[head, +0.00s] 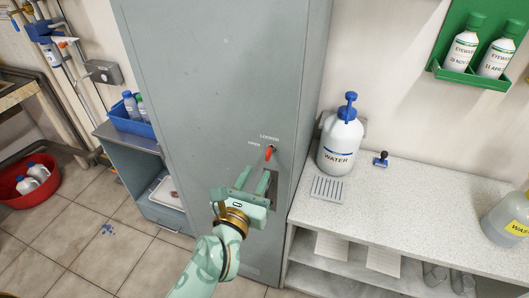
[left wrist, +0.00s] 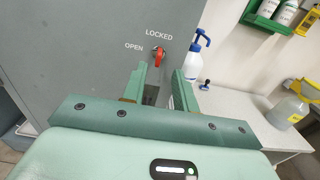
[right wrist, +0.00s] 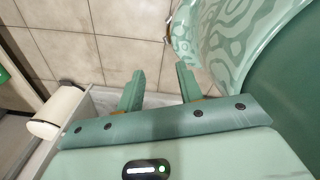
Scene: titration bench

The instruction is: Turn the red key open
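The red key (head: 269,153) is a small red lever on the front of a tall grey cabinet (head: 215,90), with the words LOCKED above and OPEN to its left. In the left wrist view the key (left wrist: 159,55) sits just beyond the fingertips, hanging downward with a slight tilt. My left gripper (head: 254,179) is open and empty, just below the key and apart from it. In the left wrist view the gripper (left wrist: 160,72) has its fingers spread, with a dark slot in the cabinet between them. My right gripper (right wrist: 160,75) is open and empty, over the tiled floor.
A water bottle (head: 340,142) with a blue pump stands on the white counter (head: 410,195) to the right of the cabinet. A blue stamp (head: 381,158) and a grey grate (head: 328,189) are near it. A blue bin (head: 140,117) sits on the left shelf. A red basin (head: 30,185) is on the floor.

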